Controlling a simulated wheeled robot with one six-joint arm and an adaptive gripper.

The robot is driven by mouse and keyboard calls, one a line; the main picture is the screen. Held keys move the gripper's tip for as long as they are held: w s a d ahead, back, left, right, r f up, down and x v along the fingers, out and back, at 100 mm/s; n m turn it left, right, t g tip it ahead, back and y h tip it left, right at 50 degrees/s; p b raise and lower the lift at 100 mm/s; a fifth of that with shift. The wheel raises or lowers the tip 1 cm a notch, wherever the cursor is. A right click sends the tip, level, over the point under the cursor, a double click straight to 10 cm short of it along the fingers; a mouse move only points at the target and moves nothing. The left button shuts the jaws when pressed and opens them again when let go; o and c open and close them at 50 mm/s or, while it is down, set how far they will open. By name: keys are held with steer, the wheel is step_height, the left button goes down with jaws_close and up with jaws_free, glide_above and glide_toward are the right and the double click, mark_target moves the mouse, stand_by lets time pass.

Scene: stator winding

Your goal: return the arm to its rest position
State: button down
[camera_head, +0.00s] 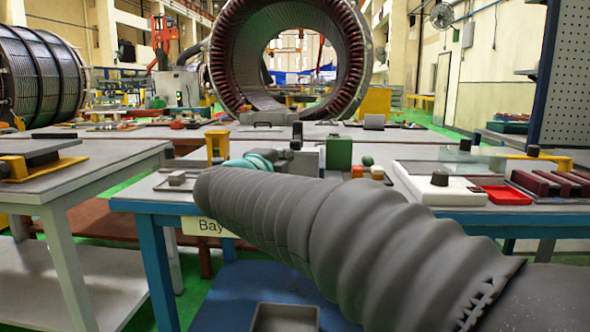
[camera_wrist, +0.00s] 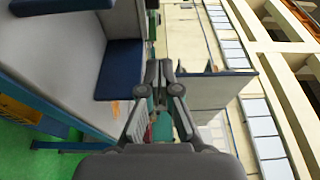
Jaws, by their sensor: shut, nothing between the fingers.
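My arm (camera_head: 330,225), in a grey ribbed sleeve, reaches from the lower right corner to left of the middle in the head view. It passes in front of a blue-legged table (camera_head: 140,206). My gripper (camera_wrist: 159,68) shows in the wrist view, with its fingers shut and nothing between them. In the head view I cannot make out the gripper clearly. The wrist view is turned on its side, and the fingers stand clear of the surfaces around them.
Parts stand on the table behind my arm: a yellow block (camera_head: 217,146), a green box (camera_head: 339,153) and a red tray (camera_head: 507,195). A grey table (camera_head: 95,172) stands at left. A large stator ring (camera_head: 222,60) stands behind. A perforated panel (camera_head: 567,75) rises at right.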

step_height(320, 180, up, 3)
steer(key=s+d+n+t+y, duration=0.2)
steer(key=d+n+y, duration=0.1)
steer(key=n+y, duration=0.25)
steer(key=s+d+f+n+g, duration=0.4)
steer(key=s+d+f+n, duration=0.1)
steer(key=s+f, duration=0.5)
steer(key=s+d+f+n+g, duration=0.5)
steer(key=s+d+f+n, duration=0.1)
steer(key=s+f, duration=0.4)
steer(key=s+d+f+n+g, duration=0.4)
steer(key=s+d+f, duration=0.3)
steer(key=s+f, duration=0.4)
steer(key=shift+s+d+n+g+y, duration=0.15)
steer(key=shift+s+n+g+y, duration=0.2)
steer(key=shift+n, duration=0.3)
